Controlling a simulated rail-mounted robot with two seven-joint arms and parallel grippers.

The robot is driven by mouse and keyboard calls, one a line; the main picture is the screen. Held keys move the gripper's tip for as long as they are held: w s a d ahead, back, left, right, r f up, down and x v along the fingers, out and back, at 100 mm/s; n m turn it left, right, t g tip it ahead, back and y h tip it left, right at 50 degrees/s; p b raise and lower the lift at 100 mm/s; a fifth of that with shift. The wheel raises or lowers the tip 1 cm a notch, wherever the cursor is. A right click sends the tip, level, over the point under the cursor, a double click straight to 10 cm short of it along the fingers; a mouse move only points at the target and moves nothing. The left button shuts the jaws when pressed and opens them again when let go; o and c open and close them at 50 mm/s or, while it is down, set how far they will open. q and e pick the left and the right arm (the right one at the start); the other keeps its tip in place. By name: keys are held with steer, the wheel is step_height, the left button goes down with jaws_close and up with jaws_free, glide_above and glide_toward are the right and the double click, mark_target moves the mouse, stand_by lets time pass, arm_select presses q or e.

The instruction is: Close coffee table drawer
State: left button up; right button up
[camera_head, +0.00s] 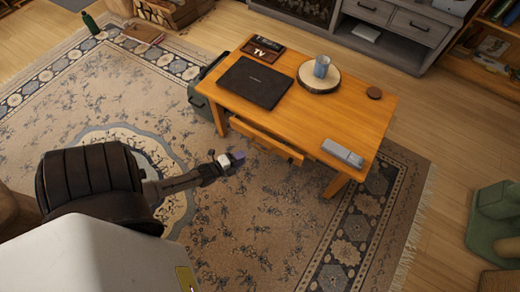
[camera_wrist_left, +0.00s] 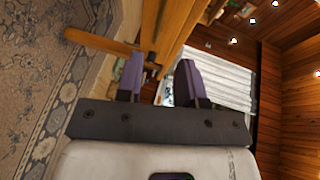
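The orange wooden coffee table (camera_head: 340,112) stands on the patterned rug. Its drawer (camera_head: 268,140) shows on the long near side, with the front panel standing out a little from the table edge. My left gripper (camera_head: 238,157) is just in front of the drawer's left part, low beside the table, apart from it as far as I can tell. In the left wrist view its two purple-padded fingers (camera_wrist_left: 160,80) are spread with nothing between them. Orange wood of the table (camera_wrist_left: 170,35) shows beyond the fingers. My right gripper is not in view.
A dark green case (camera_head: 200,95) stands by the table's left end. Rug in front is clear.

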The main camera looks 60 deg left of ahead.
arm_select(q)
steer(key=b+x, duration=0.4)
steer(key=x, duration=0.6)
steer(key=shift+f, duration=0.2)
steer(key=shift+d, duration=0.1)
steer(key=shift+s, duration=0.1)
jaws_close()
